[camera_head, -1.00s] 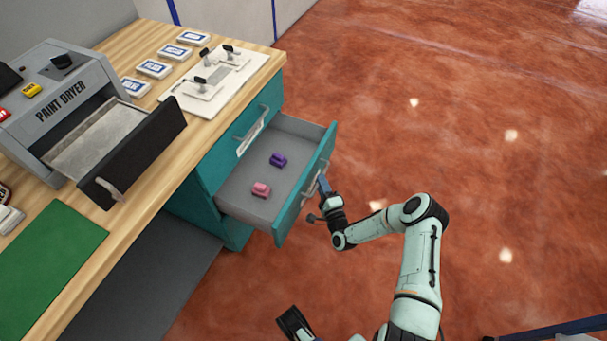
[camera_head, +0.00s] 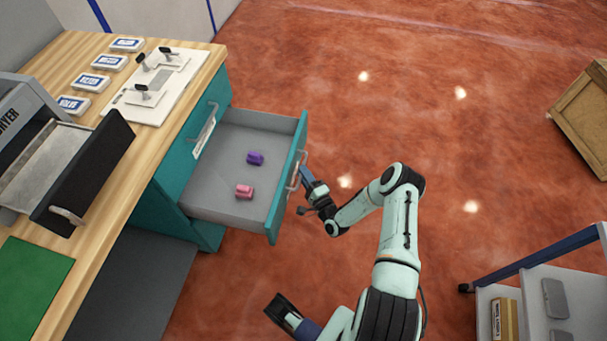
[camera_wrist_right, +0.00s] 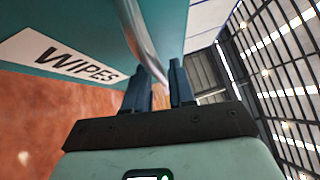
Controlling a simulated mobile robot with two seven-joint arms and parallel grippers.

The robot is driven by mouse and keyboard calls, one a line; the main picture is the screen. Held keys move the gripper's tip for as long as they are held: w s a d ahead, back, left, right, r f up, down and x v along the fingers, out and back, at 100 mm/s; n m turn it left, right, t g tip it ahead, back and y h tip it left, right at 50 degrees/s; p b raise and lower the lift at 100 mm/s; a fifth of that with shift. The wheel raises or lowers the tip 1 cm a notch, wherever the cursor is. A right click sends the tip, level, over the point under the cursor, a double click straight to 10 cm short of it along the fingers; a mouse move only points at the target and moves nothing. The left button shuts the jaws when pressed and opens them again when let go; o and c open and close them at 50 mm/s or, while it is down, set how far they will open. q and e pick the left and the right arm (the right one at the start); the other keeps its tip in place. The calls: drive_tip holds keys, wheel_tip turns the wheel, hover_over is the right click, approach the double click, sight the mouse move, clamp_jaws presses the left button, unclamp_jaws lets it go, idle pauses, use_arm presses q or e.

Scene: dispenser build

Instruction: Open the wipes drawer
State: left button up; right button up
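The wipes drawer (camera_head: 215,178) is a grey tray with a teal front, pulled well out of the teal cabinet. In the right wrist view its front carries a "WIPES" label (camera_wrist_right: 75,62). My right gripper (camera_head: 304,176) is at the drawer's metal handle (camera_head: 295,172). In the right wrist view the handle (camera_wrist_right: 148,50) runs down between the two fingers (camera_wrist_right: 160,82), which look closed around it. A purple block (camera_head: 255,158) and a pink block (camera_head: 244,191) lie in the drawer. My left gripper (camera_head: 280,308) is low in the head view, away from the drawer; its finger gap is unclear.
A shelf cart (camera_head: 535,300) and crate (camera_head: 585,115) stand right. Open floor lies between.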

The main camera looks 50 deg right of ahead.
drive_tip(key=shift+o, duration=0.5)
use_arm(q)
drive_tip(key=shift+s+d+r+g+p, duration=0.25)
drive_tip(key=shift+s+r+p, duration=0.1)
drive_tip(key=shift+s+r, duration=0.15)
drive_tip(key=shift+s+d+r+g+p, duration=0.15)
drive_tip(key=shift+s+d+r+p, duration=0.1)
drive_tip(key=shift+s+r+p, duration=0.25)
use_arm(e)
drive_tip(key=v, duration=1.3)
drive_tip(key=shift+s, duration=0.2)
use_arm(q)
drive_tip(key=shift+s+f, duration=0.1)
use_arm(e)
drive_tip(key=shift+a, duration=0.1)
